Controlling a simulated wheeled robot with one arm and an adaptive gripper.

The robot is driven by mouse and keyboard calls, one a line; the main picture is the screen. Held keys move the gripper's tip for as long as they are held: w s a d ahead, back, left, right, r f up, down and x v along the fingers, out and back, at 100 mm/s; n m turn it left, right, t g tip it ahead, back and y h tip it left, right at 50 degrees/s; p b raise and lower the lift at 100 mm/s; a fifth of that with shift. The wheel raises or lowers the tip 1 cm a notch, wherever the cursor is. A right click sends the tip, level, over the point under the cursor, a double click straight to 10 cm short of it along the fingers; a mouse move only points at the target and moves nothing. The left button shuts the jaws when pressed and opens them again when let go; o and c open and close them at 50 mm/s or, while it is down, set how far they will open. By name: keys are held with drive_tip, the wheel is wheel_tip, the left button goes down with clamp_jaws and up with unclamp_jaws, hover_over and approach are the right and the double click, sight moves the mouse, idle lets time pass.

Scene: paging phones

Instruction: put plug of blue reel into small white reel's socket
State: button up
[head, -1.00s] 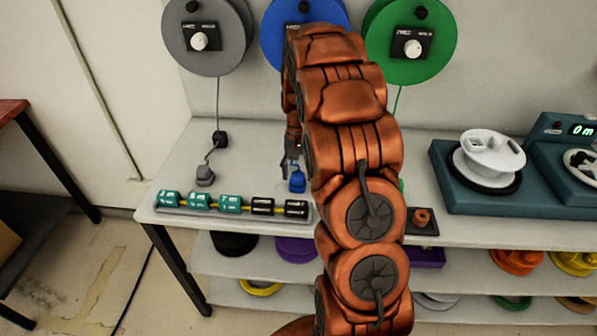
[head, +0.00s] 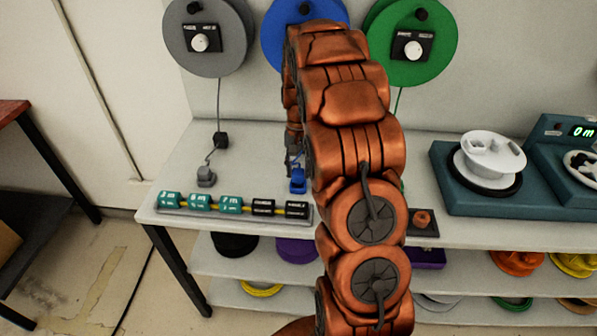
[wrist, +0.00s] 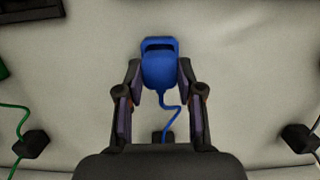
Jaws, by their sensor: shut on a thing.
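The blue plug (wrist: 158,68) is between the two fingers of my gripper (wrist: 159,85) in the wrist view, with its blue cord trailing back toward a dark block. My gripper is shut on it, and the plug (head: 298,181) is at the bench top in the head view; I cannot tell whether it is lifted. The blue reel (head: 283,35) hangs on the wall, partly hidden by my arm. The small white reel (head: 487,158) sits on a dark teal device at the right. Its socket is not clear to me.
A grey reel (head: 208,38) and a green reel (head: 411,42) hang on either side. A grey plug (head: 206,177) lies at the left of the bench. A rack of labelled cylinders (head: 231,205) lies along the front edge. A teal device with a display (head: 562,140) stands at far right.

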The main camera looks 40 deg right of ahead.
wheel_tip(320, 180, up, 21)
drive_tip(key=p, duration=0.4)
drive_tip(key=shift+r+p, duration=0.2)
drive_tip(key=shift+p, duration=0.2)
idle(1.8)
drive_tip(key=shift+s, duration=0.1)
drive_tip(key=s+d, duration=0.6)
drive_tip(key=d, duration=0.3)
drive_tip(key=s+d, duration=0.6)
drive_tip(key=d, duration=0.3)
drive_tip(key=shift+d, duration=0.15)
idle(0.7)
drive_tip(key=shift+s, duration=0.1)
drive_tip(key=s+d+p, duration=0.4)
drive_tip(key=s+d, duration=0.2)
drive_tip(key=d, duration=0.3)
drive_tip(key=s+d+p, duration=0.5)
drive_tip(key=s+d, duration=0.1)
drive_tip(key=d, duration=0.3)
drive_tip(key=shift+s, duration=0.15)
idle(0.7)
